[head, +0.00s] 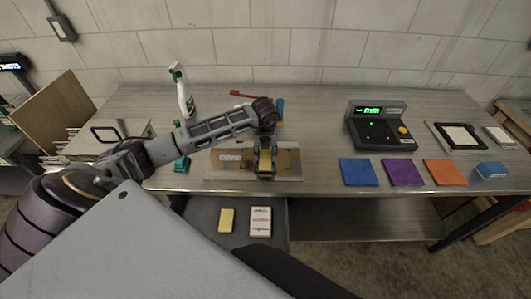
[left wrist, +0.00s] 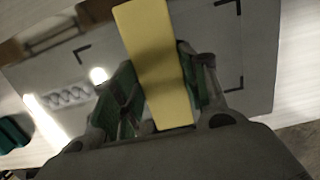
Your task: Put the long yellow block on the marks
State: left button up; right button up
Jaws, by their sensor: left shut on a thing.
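The long yellow block (left wrist: 158,65) is between the green-padded fingers of my left gripper (left wrist: 160,92), which is shut on it. In the left wrist view it lies slightly slanted across the picture, over a grey plate (left wrist: 60,72). Black corner marks (left wrist: 236,84) show on the plate on both sides of the block. I cannot tell whether the block touches the plate. My right gripper is not in view.
A spray bottle (head: 183,92) stands at the back left. Blue (head: 358,172), purple (head: 402,172) and orange (head: 444,172) squares lie to the right, before a device with a green display (head: 381,127). A yellow pad (head: 226,220) lies lower down.

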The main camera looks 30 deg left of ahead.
aim_at(265, 158)
pick_arm(q)
jog(key=shift+f, duration=0.3)
jog(key=shift+f, duration=0.15)
jog(key=o, duration=0.7)
jog(key=shift+o, duration=0.2)
jog(key=shift+r, duration=0.35)
notch_tip(265, 158, up, 12)
jog(key=s+d+b, duration=0.1)
jog(key=shift+s+f+b, duration=0.25)
jog(key=shift+b, duration=0.1)
